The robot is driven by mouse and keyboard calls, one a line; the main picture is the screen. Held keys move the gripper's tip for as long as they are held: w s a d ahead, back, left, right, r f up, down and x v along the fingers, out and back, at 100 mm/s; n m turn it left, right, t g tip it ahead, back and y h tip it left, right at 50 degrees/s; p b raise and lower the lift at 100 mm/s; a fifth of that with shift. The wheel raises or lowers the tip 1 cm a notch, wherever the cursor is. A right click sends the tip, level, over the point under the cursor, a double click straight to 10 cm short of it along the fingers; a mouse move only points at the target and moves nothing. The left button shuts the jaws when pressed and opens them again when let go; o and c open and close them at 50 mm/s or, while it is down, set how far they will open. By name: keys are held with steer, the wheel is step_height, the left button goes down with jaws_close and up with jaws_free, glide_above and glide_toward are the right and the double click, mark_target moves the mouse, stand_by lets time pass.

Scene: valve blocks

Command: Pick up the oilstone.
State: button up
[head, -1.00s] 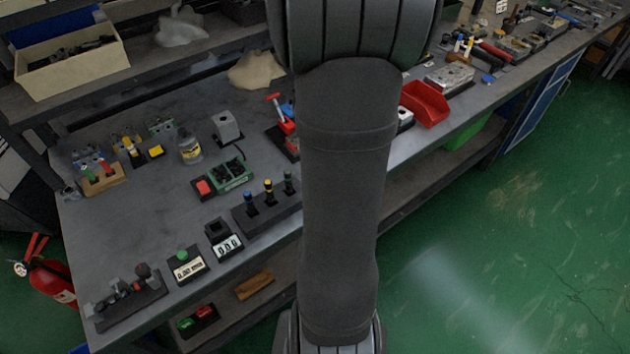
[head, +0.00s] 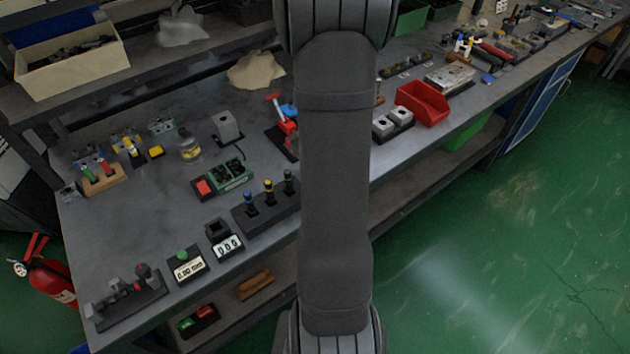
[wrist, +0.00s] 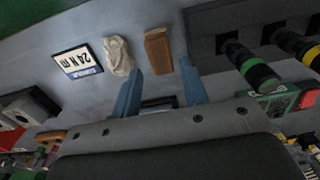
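A brown oblong block (wrist: 158,50), which looks like the oilstone, lies on the grey bench in the wrist view. My gripper (wrist: 161,67) is open, its two blue fingers apart and nothing held between them. The block shows beyond the fingertips, roughly in line with the gap. It does not appear touched, though the exact distance is hard to tell. In the head view my own arm covers that part of the bench, so neither this block nor my gripper shows there.
A dark base with knobs (wrist: 248,66) stands to the right. In the head view, a twin grey block fixture (head: 392,122) and red bin (head: 422,103) stand right of my arm.

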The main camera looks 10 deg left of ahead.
step_height(320, 180, down, 5)
steer(key=shift+r, duration=0.1)
steer(key=shift+c, duration=0.4)
steer(key=c, duration=0.7)
steer(key=shift+r, duration=0.1)
steer(key=shift+r, duration=0.6)
step_height(320, 180, up, 3)
steer(key=shift+f, duration=0.15)
steer(key=s+d+r, duration=0.1)
steer(key=d+r, duration=0.1)
steer(key=d, duration=0.1)
steer(key=s+d+r, duration=0.1)
steer(key=d+r, duration=0.1)
steer(key=d, duration=0.2)
steer(key=s+d+r, duration=0.2)
steer(key=d, duration=0.2)
steer(key=shift+r, duration=0.4)
